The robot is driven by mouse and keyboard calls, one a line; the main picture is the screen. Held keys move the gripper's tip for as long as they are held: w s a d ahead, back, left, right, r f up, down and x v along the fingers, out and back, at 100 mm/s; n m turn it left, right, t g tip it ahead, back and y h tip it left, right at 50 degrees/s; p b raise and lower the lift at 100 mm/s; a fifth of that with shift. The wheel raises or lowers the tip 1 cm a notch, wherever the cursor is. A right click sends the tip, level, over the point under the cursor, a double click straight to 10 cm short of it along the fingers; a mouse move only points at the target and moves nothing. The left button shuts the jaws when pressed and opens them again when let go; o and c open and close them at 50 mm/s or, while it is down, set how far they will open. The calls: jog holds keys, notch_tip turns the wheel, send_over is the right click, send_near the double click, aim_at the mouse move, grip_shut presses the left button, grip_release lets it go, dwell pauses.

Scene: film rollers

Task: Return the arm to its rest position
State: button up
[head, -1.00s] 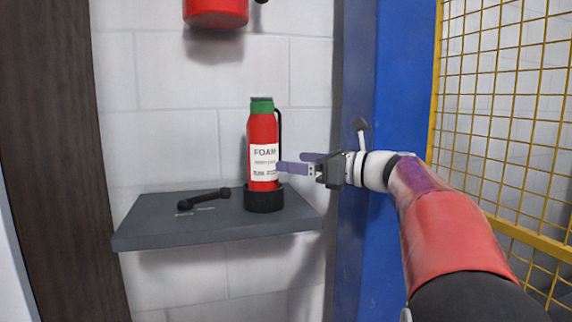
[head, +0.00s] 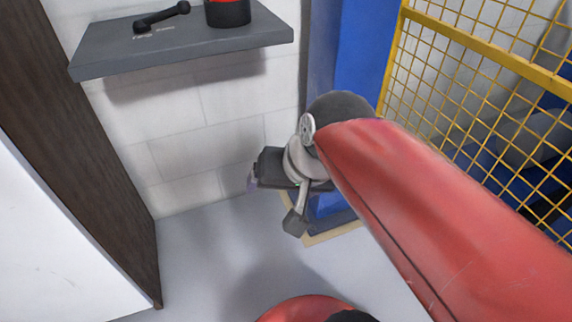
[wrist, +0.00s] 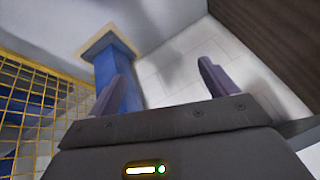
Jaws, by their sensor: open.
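My gripper (wrist: 162,80) is open and empty; in the wrist view its two purple fingers stand apart with wall and floor behind them. In the head view my gripper (head: 252,180) is below and to the right of the grey shelf (head: 200,50), in front of the white block wall, with its fingers mostly hidden. My red arm reaches in from the right. The base of a red extinguisher (head: 228,12) stands in a black holder on the shelf, its upper part out of the picture. It is well apart from my gripper.
A black handle-like bar (head: 162,17) lies on the shelf. A blue post (head: 345,55) stands behind my arm, with a yellow mesh fence (head: 500,110) at right. A dark brown post (head: 95,165) and white panel (head: 60,250) stand at left. Grey floor (head: 205,260) is open below.

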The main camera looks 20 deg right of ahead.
jog(key=s+f+n, duration=0.1)
jog(key=d+f+n+h, duration=0.1)
jog(key=s+n, duration=0.1)
jog(key=shift+s+d+f, duration=0.3)
jog(key=shift+f, duration=0.1)
jog(key=shift+r, duration=0.1)
notch_tip(320, 180, up, 8)
jog(key=p, duration=0.8)
jog(key=shift+r, duration=0.15)
